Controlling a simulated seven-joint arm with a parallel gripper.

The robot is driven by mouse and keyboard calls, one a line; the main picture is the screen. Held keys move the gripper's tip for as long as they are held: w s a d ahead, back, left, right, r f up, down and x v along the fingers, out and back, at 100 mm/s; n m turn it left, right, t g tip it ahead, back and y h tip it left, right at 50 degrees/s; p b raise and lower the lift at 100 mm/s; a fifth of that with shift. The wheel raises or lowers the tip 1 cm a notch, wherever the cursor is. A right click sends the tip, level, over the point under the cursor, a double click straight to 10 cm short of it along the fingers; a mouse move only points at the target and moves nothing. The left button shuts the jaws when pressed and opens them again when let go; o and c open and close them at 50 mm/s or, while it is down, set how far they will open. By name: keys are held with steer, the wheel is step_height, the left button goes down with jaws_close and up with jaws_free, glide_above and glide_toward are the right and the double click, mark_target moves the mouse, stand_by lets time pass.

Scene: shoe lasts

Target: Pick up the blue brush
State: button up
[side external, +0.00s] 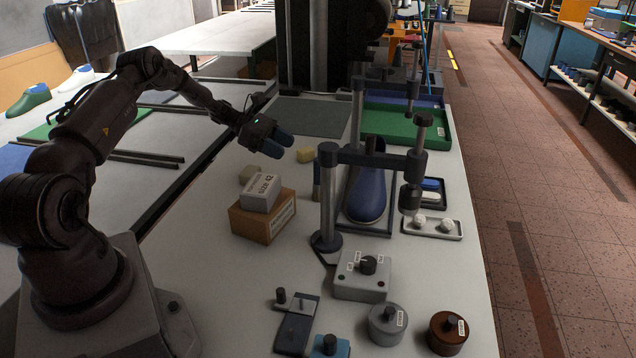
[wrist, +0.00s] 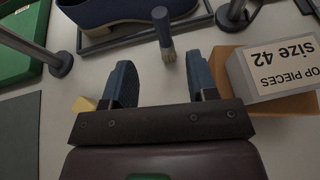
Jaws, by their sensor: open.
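The blue brush (wrist: 161,22) shows in the wrist view just beyond my fingertips, near the middle of the gap, with a blue handle and pale bristles. My gripper (side external: 277,146) hangs above the table at the far left of the clamp frame, with blue-grey fingers. In the wrist view my gripper (wrist: 160,66) is open, its fingers apart and nothing between them. The brush is not touching either finger.
A grey box (side external: 260,192) labelled size 42 sits on a brown box (side external: 262,220). A yellow block (side external: 305,155) lies near my gripper. A blue shoe (side external: 367,193) stands inside the clamp frame with its posts (side external: 329,200). A green tray (side external: 395,128) is behind.

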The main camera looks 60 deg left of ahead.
mark_target(318, 166)
steer(key=x, duration=1)
steer(key=shift+d+f, duration=0.2)
steer(key=shift+d, duration=0.15)
jaws_close()
